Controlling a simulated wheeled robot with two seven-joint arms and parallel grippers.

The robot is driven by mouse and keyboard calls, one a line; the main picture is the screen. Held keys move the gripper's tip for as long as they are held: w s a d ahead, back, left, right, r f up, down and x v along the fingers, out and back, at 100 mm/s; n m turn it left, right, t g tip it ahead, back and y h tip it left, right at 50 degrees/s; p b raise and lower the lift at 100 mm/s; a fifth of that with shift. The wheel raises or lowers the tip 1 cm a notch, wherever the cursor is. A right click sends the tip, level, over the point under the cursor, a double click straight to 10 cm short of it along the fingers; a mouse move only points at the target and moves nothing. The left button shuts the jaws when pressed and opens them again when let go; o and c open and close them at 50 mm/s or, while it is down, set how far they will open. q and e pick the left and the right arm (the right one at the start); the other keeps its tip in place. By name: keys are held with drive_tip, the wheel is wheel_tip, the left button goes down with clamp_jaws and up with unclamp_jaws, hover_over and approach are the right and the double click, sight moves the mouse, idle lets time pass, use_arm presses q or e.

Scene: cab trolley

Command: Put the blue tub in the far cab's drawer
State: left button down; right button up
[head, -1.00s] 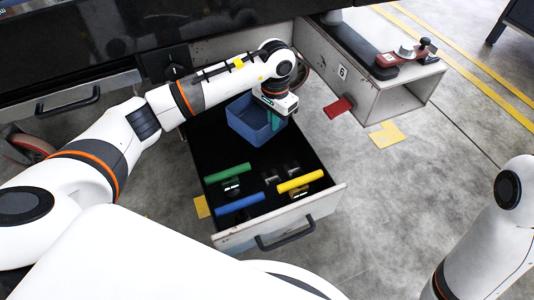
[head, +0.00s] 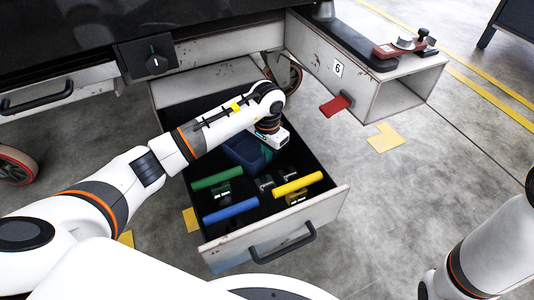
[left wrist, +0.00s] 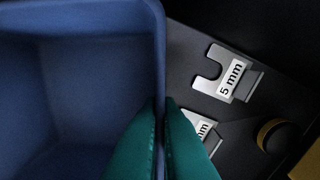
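The blue tub (head: 241,153) is low inside the open drawer (head: 325,205), behind the coloured bars. My left gripper (head: 267,151) reaches down over the tub's right side. In the left wrist view, the teal fingers of my left gripper (left wrist: 164,112) are on both sides of one wall of the blue tub (left wrist: 75,85), pinching it. The visible inside of the tub looks empty. Whether the tub's bottom touches the drawer floor is hidden. My right arm shows at the lower right, but its gripper is out of view.
The drawer also holds a green bar (head: 217,178), a blue bar (head: 230,210), a yellow bar (head: 297,183) and slotted metal shims (left wrist: 222,75). A box-shaped beam with a red tab (head: 335,105) stands to the right. The floor at right is mostly clear.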

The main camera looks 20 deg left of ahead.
use_arm(q)
drive_tip(key=shift+f, duration=0.2)
drive_tip(key=c, duration=1.6)
unclamp_jaws()
drive_tip(key=shift+r, duration=0.1)
